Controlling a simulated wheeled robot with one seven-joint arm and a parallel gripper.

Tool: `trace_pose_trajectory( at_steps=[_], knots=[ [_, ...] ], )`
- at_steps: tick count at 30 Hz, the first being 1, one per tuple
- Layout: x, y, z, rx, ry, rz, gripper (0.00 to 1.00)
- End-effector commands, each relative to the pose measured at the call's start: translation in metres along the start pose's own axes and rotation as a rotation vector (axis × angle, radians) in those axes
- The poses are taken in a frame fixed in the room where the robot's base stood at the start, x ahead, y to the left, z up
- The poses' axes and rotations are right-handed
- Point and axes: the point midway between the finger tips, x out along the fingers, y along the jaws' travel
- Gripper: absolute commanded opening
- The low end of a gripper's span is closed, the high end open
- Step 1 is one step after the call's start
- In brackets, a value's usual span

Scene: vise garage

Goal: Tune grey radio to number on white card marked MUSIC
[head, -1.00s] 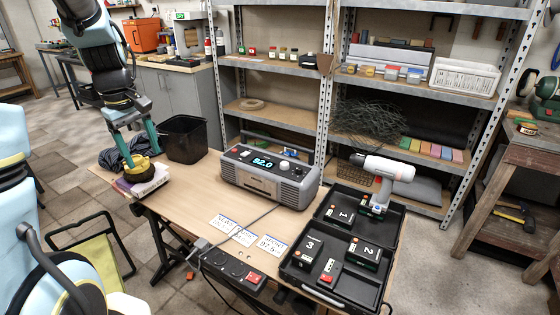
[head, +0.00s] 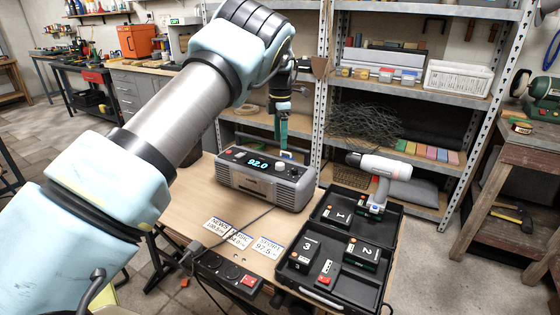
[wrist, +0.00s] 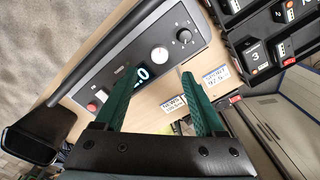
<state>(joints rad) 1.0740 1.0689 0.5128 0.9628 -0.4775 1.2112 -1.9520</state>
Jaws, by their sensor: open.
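The grey radio (head: 243,184) stands at the back of the table, its lit display (head: 258,163) reading what looks like 92.0. Its top panel shows in the wrist view with a white knob (wrist: 160,54), a black knob (wrist: 184,35) and a red button (wrist: 92,107). Three white cards lie in front; the MUSIC card (head: 238,240) is in the middle, its number too small to read surely. My gripper (head: 281,148) is open and empty, pointing down above the radio's knob side. In the wrist view its fingertips (wrist: 157,75) are apart, partly covering the display.
A power strip (head: 226,272) and cable lie at the table's front edge. An open black case (head: 312,282) with numbered blocks and a white drill (head: 372,168) is right of the radio. Metal shelves (head: 420,84) stand behind. My arm hides the table's left part.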

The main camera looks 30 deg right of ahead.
Motion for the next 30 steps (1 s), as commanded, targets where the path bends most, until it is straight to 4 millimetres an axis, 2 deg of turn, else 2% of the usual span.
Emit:
trace_pose_trajectory(
  at_steps=[9, 15, 20, 27, 30],
  knots=[
    [0.057, -0.001, -0.002, 0.001, 0.003, -0.003, 0.71],
    [0.082, 0.000, -0.001, 0.003, 0.002, 0.000, 0.71],
    [0.090, 0.000, -0.001, 0.003, 0.000, 0.001, 0.71],
    [0.091, 0.000, -0.001, 0.002, 0.000, 0.001, 0.71],
    [0.091, 0.000, -0.001, 0.002, 0.000, 0.001, 0.61]
  ],
)
